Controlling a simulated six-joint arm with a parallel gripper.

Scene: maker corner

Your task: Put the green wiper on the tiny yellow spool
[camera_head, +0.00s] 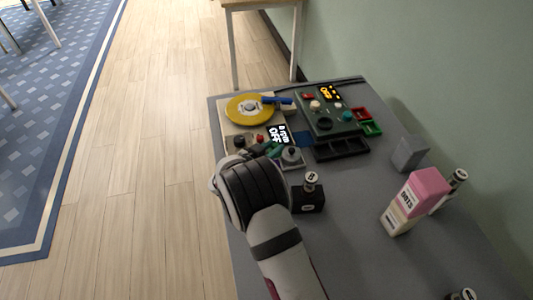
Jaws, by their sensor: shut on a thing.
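My gripper (262,151) is at the left part of the grey table, in front of the beige device; my own wrist hides most of its fingers. A flat yellow disc (240,107) with a pale hub lies on the beige device, beyond and apart from my gripper. It is the only round yellow thing I see; I cannot make out a separate tiny yellow spool.
The beige device (226,128) has knobs and a display. A dark green control box (329,121), a black tray (342,148), red and green bins, a grey block (409,153), a pink-and-cream carton (415,200) and a black box (308,199) stand around. The table's (350,262) front middle is clear.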

